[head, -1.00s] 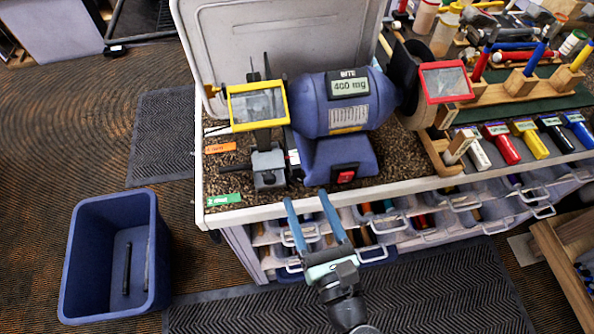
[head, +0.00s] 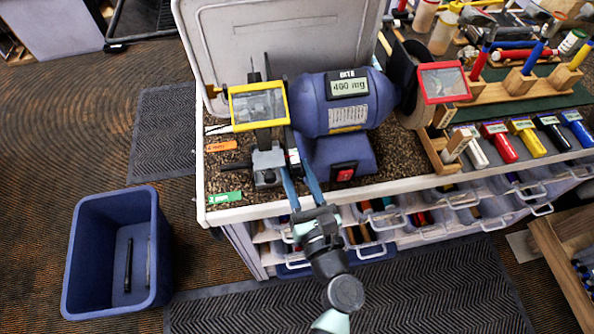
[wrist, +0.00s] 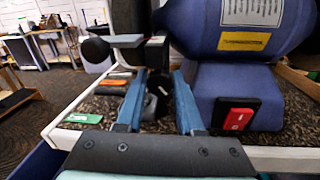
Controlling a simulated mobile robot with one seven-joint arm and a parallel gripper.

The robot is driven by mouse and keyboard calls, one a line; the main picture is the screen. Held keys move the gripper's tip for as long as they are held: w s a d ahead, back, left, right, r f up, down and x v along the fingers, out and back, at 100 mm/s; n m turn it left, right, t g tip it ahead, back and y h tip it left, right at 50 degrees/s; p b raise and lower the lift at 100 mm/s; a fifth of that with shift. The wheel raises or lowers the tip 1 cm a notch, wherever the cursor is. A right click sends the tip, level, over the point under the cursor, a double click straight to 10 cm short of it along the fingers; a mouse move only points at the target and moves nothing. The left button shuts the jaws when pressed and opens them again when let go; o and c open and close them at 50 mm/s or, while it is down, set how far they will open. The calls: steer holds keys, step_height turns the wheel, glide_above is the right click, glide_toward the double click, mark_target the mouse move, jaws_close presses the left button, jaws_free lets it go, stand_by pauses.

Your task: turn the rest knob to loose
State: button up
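The bench grinder (head: 345,105) stands on the speckled bench top. The grey tool rest base (head: 267,165) sits at its left, below the yellow-framed shield (head: 259,105). A dark knob with a pale mark (wrist: 151,104) shows between my fingers in the wrist view, partly hidden. A dark bar (head: 236,166) points left from the rest base, between an orange label (head: 220,146) and a green label (head: 225,198); the label text is too small to read surely. My gripper (head: 293,172) is open, its blue fingers on either side of the knob; I cannot tell whether they touch it.
The red switch (head: 345,173) on the grinder's base is close to the right of my fingers. The bench's white front edge (head: 395,188) runs under my gripper. A blue bin (head: 80,255) stands on the floor at left. Clear drawers (head: 415,220) hang below the bench.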

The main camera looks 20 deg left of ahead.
jaws_close()
steer(key=shift+n, duration=0.7)
steer(key=o, duration=0.7)
jaws_free()
steer(key=shift+s+d, duration=0.1)
steer(key=b+v, duration=0.2)
steer(key=v, duration=1)
steer(key=shift+s+d, duration=0.25)
